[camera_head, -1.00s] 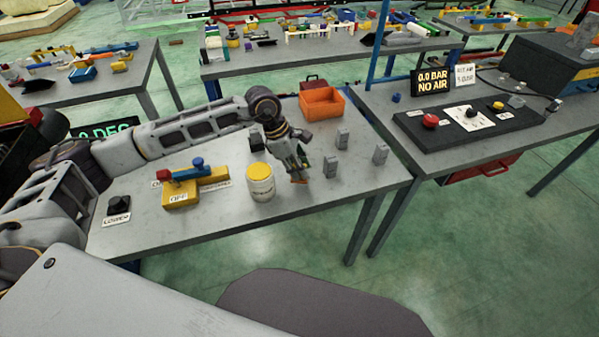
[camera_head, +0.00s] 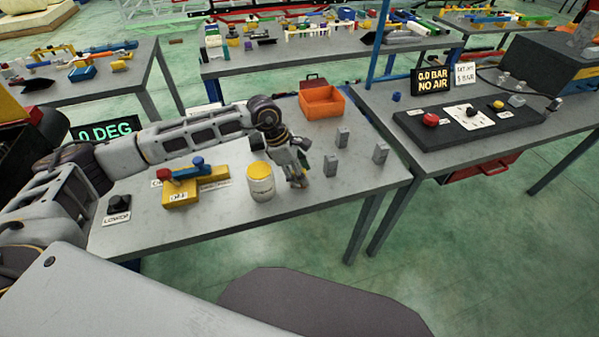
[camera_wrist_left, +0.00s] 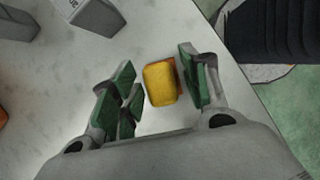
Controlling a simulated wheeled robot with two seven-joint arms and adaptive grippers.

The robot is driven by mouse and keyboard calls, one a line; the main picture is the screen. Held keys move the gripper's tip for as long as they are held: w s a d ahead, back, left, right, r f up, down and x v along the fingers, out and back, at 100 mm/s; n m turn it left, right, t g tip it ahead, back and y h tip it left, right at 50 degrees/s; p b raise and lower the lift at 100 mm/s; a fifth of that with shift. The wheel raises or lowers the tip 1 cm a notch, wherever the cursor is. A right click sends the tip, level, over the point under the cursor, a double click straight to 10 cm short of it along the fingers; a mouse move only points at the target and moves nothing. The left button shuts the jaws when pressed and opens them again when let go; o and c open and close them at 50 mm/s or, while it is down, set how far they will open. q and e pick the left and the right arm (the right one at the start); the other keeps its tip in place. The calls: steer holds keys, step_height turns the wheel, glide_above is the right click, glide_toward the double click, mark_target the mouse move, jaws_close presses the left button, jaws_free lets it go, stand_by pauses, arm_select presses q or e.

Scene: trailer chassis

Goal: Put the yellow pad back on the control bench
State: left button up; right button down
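The yellow pad (camera_wrist_left: 160,83) is a small yellow block with an orange-brown edge, lying on the grey bench top (camera_head: 235,225). My left gripper (camera_wrist_left: 156,78) is open, pointing down, with a green-padded finger on each side of the pad. There is a gap on the left; on the right the finger is very close, and I cannot tell if it touches. In the head view my left gripper (camera_head: 298,180) is low over the bench, right of a white, yellow-lidded tub (camera_head: 261,183), and the pad is hidden. A second bench at right carries a black control panel (camera_head: 468,122). My right gripper is not in view.
Several grey blocks (camera_head: 381,153) stand right of the gripper; one also shows in the left wrist view (camera_wrist_left: 97,14). An orange bin (camera_head: 322,104) is behind. A yellow valve unit (camera_head: 183,193) and a black knob (camera_head: 118,204) are at left. The bench's front right corner is clear.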

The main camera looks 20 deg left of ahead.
arm_select(q)
steer(key=shift+r, duration=0.25)
steer(key=shift+a+r, duration=0.2)
steer(key=shift+r, duration=0.1)
steer(key=v, duration=0.4)
steer(key=shift+r, duration=0.25)
steer(key=v, duration=0.6)
steer(key=shift+r+b, duration=0.3)
steer(key=shift+b, duration=0.05)
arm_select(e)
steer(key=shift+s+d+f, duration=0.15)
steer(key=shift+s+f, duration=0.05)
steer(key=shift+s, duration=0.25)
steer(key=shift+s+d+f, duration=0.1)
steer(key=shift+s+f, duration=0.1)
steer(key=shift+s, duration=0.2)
arm_select(q)
steer(key=shift+s+a, duration=0.1)
